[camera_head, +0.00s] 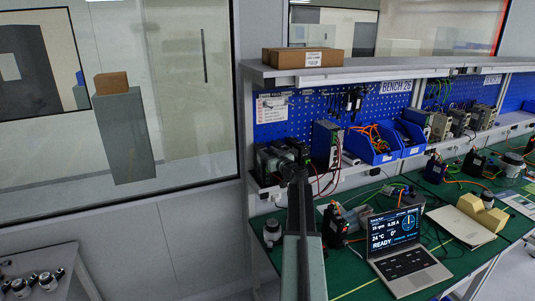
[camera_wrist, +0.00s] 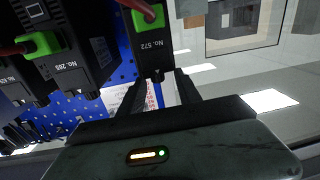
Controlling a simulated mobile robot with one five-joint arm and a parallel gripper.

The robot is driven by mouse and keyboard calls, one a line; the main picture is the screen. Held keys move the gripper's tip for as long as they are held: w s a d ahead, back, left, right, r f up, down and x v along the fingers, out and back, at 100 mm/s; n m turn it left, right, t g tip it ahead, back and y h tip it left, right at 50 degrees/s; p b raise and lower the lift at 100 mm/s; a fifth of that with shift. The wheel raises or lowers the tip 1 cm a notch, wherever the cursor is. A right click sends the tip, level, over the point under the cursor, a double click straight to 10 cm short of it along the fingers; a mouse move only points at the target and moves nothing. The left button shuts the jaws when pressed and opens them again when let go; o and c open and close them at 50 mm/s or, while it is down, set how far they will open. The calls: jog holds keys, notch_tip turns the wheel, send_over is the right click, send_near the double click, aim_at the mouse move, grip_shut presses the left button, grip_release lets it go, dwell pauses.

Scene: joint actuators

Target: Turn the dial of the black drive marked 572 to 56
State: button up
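The black drive marked No. 572 (camera_wrist: 150,48) is at the upper middle of the wrist view, with a green connector and red cable. My gripper (camera_wrist: 159,77) reaches toward its near end, with two dark fingers apart and a gap between them. I cannot make out the dial, its setting, or whether the fingers touch it. In the head view my gripper (camera_head: 297,166) is in front of dark drives (camera_head: 268,160) at the left end of the bench shelf. The number is not readable there.
A black drive marked No. 265 (camera_wrist: 70,60) stands left of it in the wrist view. A taller drive (camera_head: 325,145) with red cables and blue bins (camera_head: 370,150) stand to the right. A laptop (camera_head: 410,262) is on the green bench below. Blue pegboard is behind.

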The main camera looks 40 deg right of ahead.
jog(key=v, duration=0.7)
jog(key=shift+s, duration=0.4)
jog(key=shift+a, duration=0.15)
